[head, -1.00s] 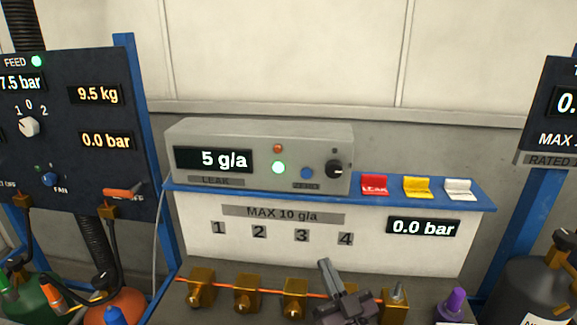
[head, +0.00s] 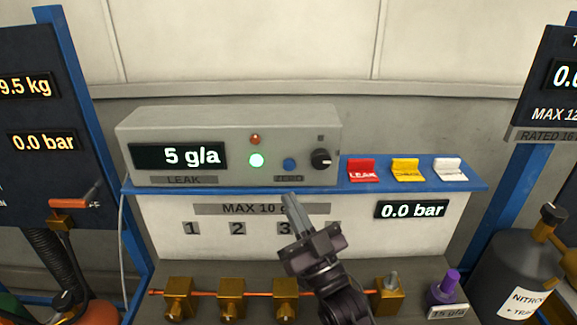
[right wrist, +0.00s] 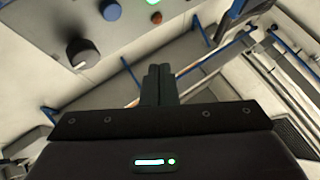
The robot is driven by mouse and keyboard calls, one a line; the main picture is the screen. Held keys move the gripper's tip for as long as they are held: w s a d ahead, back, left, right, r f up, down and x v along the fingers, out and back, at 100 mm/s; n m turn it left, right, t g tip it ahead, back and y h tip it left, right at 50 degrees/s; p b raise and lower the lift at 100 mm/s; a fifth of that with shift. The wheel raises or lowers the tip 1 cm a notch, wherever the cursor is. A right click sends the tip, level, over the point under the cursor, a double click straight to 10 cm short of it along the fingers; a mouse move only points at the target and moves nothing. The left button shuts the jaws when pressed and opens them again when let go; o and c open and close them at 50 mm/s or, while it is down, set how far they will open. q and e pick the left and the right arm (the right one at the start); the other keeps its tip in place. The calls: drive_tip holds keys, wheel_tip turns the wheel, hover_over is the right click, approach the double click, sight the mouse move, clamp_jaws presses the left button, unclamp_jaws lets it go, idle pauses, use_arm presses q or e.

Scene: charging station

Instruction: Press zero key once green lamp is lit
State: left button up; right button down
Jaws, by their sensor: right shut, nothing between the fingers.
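The grey leak meter (head: 228,120) stands on the blue shelf and reads 5 g/a. Its green lamp (head: 256,160) is lit. The blue zero key (head: 289,164) sits right of the lamp, above a ZERO label. In the right wrist view the blue key (right wrist: 110,10) is at the top edge, beside the black knob (right wrist: 82,52). My right gripper (head: 288,198) is shut and empty, its tip just below the zero key and apart from it in the picture. It also shows in the right wrist view (right wrist: 159,68). My left gripper is not in view.
Red (head: 362,171), yellow (head: 407,170) and white (head: 448,170) tags stand on the shelf to the right. Brass valves (head: 231,298) line a copper pipe below. A purple-topped piece (head: 448,287) and a dark nitrogen cylinder (head: 515,275) are at right.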

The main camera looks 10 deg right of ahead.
sight(289, 165)
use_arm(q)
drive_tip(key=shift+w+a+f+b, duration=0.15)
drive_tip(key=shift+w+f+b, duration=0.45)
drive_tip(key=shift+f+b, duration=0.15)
use_arm(e)
drive_tip(key=w, duration=0.2)
drive_tip(key=w+d, duration=0.1)
drive_tip(key=w, duration=0.5)
drive_tip(key=shift+d, duration=0.35)
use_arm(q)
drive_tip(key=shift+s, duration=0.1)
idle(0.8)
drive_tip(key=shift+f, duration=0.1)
use_arm(e)
drive_tip(key=shift+w+d, duration=0.1)
drive_tip(key=shift+w, duration=0.3)
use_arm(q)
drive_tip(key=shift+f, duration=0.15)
use_arm(e)
drive_tip(key=shift+w, duration=0.35)
idle(0.4)
drive_tip(key=shift+s, duration=0.15)
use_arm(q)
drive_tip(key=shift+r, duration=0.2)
use_arm(e)
drive_tip(key=shift+s, duration=0.7)
